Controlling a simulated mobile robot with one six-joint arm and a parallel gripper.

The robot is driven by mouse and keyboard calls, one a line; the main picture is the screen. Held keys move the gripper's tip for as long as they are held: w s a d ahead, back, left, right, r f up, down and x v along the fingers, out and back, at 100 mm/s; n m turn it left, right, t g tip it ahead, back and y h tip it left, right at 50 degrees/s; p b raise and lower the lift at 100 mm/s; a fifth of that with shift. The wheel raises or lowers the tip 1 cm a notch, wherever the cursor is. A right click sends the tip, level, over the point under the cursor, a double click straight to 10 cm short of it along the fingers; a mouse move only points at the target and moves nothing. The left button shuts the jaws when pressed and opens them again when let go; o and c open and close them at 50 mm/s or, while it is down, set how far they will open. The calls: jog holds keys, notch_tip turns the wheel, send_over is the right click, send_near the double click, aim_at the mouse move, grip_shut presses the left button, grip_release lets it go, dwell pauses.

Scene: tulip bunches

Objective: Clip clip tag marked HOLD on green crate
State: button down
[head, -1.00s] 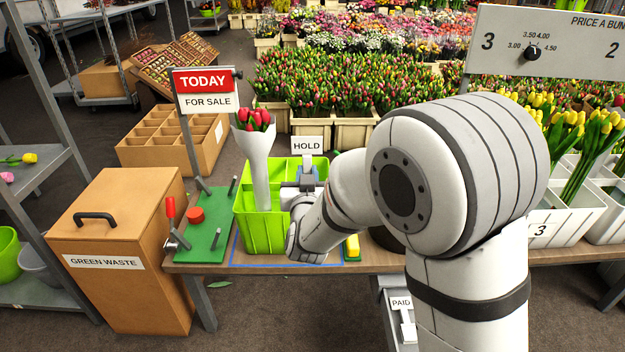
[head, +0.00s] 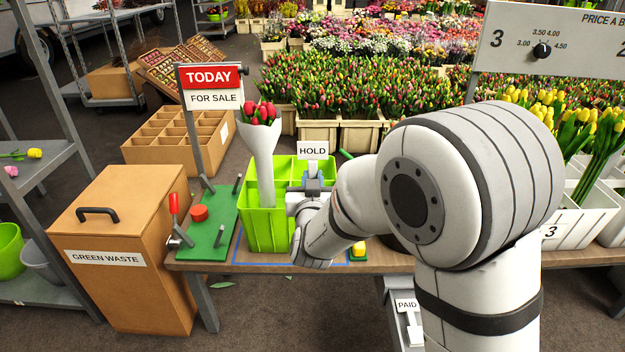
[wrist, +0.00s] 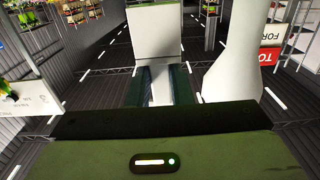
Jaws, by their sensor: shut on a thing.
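The green crate (head: 266,232) stands on the table inside a blue outline. A white-wrapped bunch of red tulips (head: 262,150) stands upright in its left part. The white clip tag marked HOLD (head: 313,150) is upright above the crate's right part. My gripper (head: 312,186) is shut on the tag's stem, just below the sign. In the wrist view the tag's blank white back (wrist: 155,38) rises from between my two fingers (wrist: 162,85). My wrist hides the crate's right front, so I cannot tell whether the clip touches the rim.
A TODAY FOR SALE sign (head: 209,87) and a green board (head: 208,228) with a red lever stand left of the crate. A yellow object (head: 359,249) lies right of my wrist. The wrapped bunch (wrist: 232,50) is close beside my fingers.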

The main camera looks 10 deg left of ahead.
notch_tip(320, 180, down, 8)
jog(key=b, duration=0.7)
dwell(0.6)
jog(key=c, duration=1.2)
grip_release()
jog(key=p+v, duration=0.2)
jog(key=v, duration=0.5)
jog(key=shift+s, duration=0.35)
jog(key=shift+d, duration=0.1)
